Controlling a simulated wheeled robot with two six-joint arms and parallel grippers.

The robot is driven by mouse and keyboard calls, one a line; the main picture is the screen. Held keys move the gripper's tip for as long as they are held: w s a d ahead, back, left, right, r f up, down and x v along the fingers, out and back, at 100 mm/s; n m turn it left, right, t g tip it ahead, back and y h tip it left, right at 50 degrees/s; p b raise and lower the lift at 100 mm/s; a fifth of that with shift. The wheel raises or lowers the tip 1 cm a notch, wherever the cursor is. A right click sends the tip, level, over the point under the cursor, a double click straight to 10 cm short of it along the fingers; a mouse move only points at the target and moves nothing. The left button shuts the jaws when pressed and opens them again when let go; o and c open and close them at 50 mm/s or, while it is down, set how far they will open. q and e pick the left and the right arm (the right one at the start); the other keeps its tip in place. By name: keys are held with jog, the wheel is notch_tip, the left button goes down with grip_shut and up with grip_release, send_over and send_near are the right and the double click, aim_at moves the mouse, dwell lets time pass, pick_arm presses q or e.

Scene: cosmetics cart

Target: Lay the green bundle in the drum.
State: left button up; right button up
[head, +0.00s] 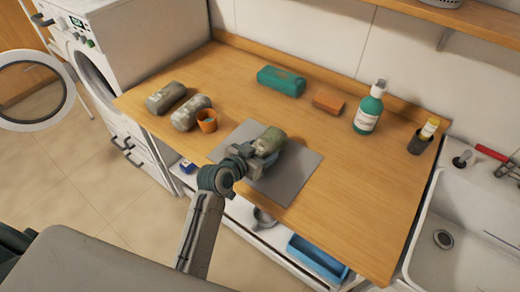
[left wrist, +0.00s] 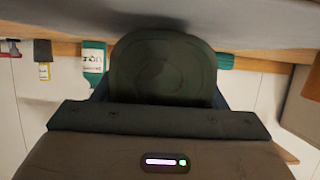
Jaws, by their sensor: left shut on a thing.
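The green bundle (head: 271,140), an olive-green roll, is in my left gripper (head: 262,150) over the grey mat (head: 290,178) on the counter. The gripper is shut on it. In the left wrist view the round dark-green end of the bundle (left wrist: 162,68) fills the space beyond the gripper. I cannot tell whether the bundle touches the mat. The drum opening (head: 95,82) is in the front of the white washing machine (head: 135,42) at the left, and its round door (head: 32,92) is swung open. The drum's inside is mostly hidden. My right gripper is not in view.
A teal bundle (head: 281,80), an orange block (head: 328,103), a green bottle (head: 369,108) and a dark cup (head: 420,142) line the back. A sink (head: 445,238) is at right.

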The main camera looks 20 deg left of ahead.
pick_arm(q)
jog(key=shift+f, duration=0.25)
jog(key=shift+f, duration=0.2)
jog(key=o, duration=1.1)
jog(key=shift+r, duration=0.1)
